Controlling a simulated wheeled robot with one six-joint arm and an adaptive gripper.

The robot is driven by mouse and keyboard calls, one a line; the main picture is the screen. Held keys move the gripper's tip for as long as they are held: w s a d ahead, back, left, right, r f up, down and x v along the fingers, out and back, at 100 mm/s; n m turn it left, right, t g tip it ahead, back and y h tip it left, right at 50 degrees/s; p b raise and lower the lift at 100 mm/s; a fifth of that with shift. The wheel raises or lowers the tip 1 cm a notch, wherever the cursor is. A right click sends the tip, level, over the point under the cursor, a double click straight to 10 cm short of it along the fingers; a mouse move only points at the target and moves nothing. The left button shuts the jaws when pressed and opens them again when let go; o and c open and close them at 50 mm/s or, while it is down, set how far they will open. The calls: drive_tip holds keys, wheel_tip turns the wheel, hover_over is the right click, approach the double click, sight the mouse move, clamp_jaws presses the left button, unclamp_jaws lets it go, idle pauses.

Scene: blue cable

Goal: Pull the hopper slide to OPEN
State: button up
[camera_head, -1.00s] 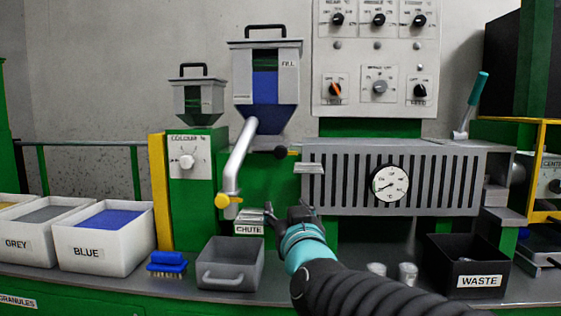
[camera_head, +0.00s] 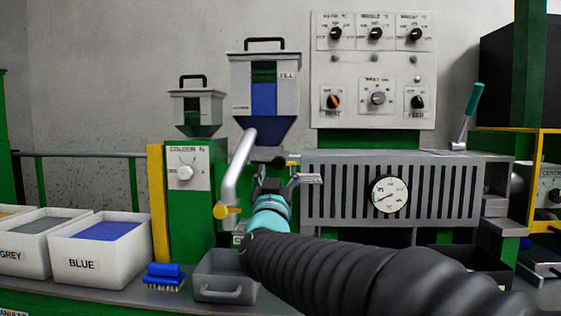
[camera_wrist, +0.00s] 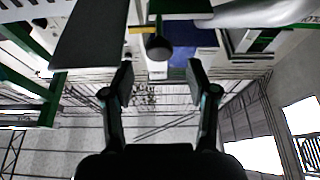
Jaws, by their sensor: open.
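The main hopper (camera_head: 240,75) stands above the machine, with blue granules (camera_head: 263,98) in its window and a blue cone below. The slide's dark round knob (camera_wrist: 158,47) shows in the wrist view at the end of a short rod. It lies ahead of my gripper (camera_wrist: 160,80), roughly midway between the spread fingers and apart from them. In the head view my gripper (camera_head: 276,178) is just under the hopper's outlet, and the knob is largely hidden there. My gripper is open and empty. No OPEN mark is readable.
The slanted pale pipe (camera_head: 238,168) with a yellow end is close left of my gripper. The slotted heater housing (camera_head: 335,190) with a round gauge (camera_head: 389,195) is close right. A grey bin (camera_head: 225,278) and a blue brush (camera_head: 165,276) sit below.

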sight(279, 162)
drive_tip(key=x, duration=0.5)
drive_tip(key=shift+w+r, duration=0.15)
drive_tip(key=shift+w, duration=0.25)
clamp_jaws()
